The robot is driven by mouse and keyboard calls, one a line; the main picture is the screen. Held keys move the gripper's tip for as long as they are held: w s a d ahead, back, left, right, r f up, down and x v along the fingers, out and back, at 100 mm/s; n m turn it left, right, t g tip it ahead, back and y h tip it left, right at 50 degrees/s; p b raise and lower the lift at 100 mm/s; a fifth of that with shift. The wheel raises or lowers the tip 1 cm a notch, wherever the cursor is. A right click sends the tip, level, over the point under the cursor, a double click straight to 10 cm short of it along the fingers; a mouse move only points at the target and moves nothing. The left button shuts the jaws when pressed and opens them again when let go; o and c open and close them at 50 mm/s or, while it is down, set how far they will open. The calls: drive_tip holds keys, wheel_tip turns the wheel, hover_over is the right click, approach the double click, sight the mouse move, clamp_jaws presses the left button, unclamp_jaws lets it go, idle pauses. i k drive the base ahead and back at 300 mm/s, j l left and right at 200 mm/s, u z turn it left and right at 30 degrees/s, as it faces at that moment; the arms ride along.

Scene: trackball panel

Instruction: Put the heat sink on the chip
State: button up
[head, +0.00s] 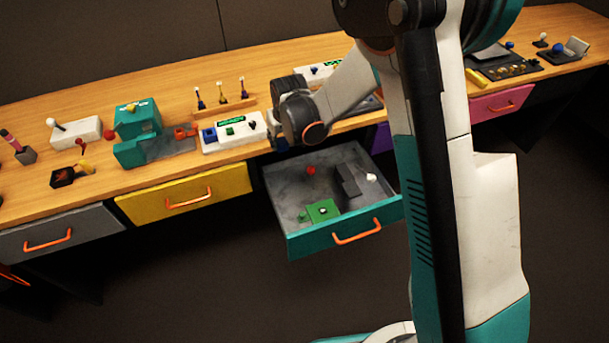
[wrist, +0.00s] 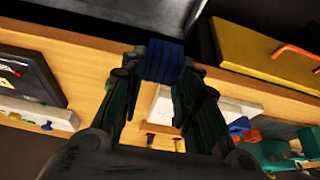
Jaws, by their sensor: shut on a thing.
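My gripper (wrist: 163,72) is shut on a blue, ridged block, which looks like the heat sink (wrist: 164,58), in the wrist view. The block sits between the fingertips, above the wooden bench near its front edge. In the head view my gripper (head: 281,140) is at the bench's front edge, behind the open teal drawer (head: 310,243), and the held block is not clear there. A green board (head: 318,213) lies in the drawer's front part with a small dark and white part on it, perhaps the chip. The gripper is apart from this board.
The drawer also holds a red ball (head: 311,170), a dark grey block (head: 348,181) and a white knob (head: 371,177). A white panel (head: 236,143) with a blue block stands left of my gripper. The yellow drawer (head: 230,185) is closed. Part of the drawer floor is bare.

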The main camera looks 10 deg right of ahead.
sight(322, 211)
drive_tip(key=l+u, duration=0.2)
drive_tip(key=l, duration=0.3)
drive_tip(key=k+l+u, duration=0.2)
drive_tip(key=l, duration=0.3)
drive_tip(key=k+l+u, duration=0.2)
drive_tip(key=l, duration=0.3)
drive_tip(key=i, duration=0.1)
